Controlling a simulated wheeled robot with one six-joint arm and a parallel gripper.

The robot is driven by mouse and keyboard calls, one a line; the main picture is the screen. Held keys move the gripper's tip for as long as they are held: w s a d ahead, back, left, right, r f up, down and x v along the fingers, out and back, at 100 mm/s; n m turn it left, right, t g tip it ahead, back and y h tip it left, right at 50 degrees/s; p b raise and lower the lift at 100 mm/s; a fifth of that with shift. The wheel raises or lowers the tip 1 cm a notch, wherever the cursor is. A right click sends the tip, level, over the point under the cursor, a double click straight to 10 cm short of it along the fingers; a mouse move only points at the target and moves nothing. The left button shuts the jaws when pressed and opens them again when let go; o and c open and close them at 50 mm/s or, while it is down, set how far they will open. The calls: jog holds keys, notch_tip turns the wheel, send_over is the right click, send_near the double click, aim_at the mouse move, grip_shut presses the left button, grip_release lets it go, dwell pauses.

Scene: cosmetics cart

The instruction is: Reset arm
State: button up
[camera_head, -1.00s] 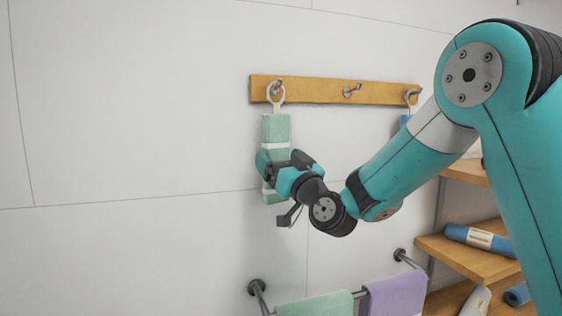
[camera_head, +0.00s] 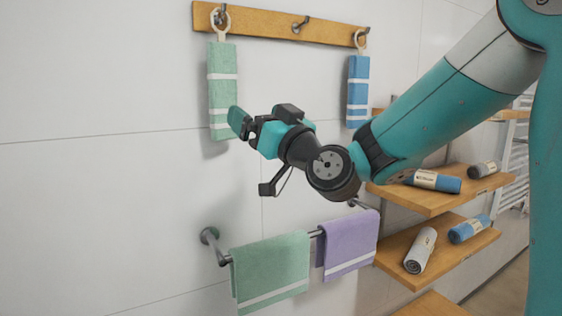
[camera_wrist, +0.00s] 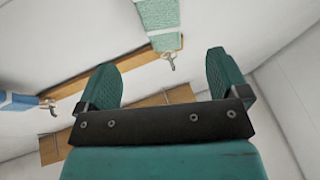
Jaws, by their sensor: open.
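My gripper (camera_head: 240,122) is in front of the wall, at the lower right edge of the hanging green towel (camera_head: 222,88) in the head view. In the wrist view my gripper (camera_wrist: 163,80) shows two teal fingers spread apart with nothing between them. The green towel, with white stripes, hangs by a ring from the left hook of the wooden rail (camera_head: 262,22). The green towel (camera_wrist: 160,18) also shows beyond the fingers in the wrist view, apart from them.
A blue towel (camera_head: 358,90) hangs from the right hook; the middle hook (camera_head: 300,24) is empty. Below, a bar holds a green towel (camera_head: 270,268) and a purple towel (camera_head: 348,245). Wooden shelves (camera_head: 440,195) with rolled towels stand at right. The wall at left is clear.

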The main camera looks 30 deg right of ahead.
jog(key=s+a+f+n+g+y, duration=0.4)
jog(key=s+a+f+g, duration=0.6)
jog(key=s+f+g, duration=0.15)
jog(key=s+d+f+g+h+p, duration=0.1)
jog(key=s+f+g+h, duration=0.1)
jog(key=s+f+g, duration=0.2)
jog(key=s+d+f+g+h+p, duration=0.1)
jog(key=s+f+g+h, duration=0.2)
jog(key=s+g, duration=0.3)
jog(key=s+f, duration=0.1)
jog(key=s, duration=0.3)
jog(key=shift+s+d+f+h, duration=0.2)
jog(key=shift+f+h, duration=0.1)
jog(key=shift+f, duration=0.1)
jog(key=shift+a, duration=0.1)
dwell(0.8)
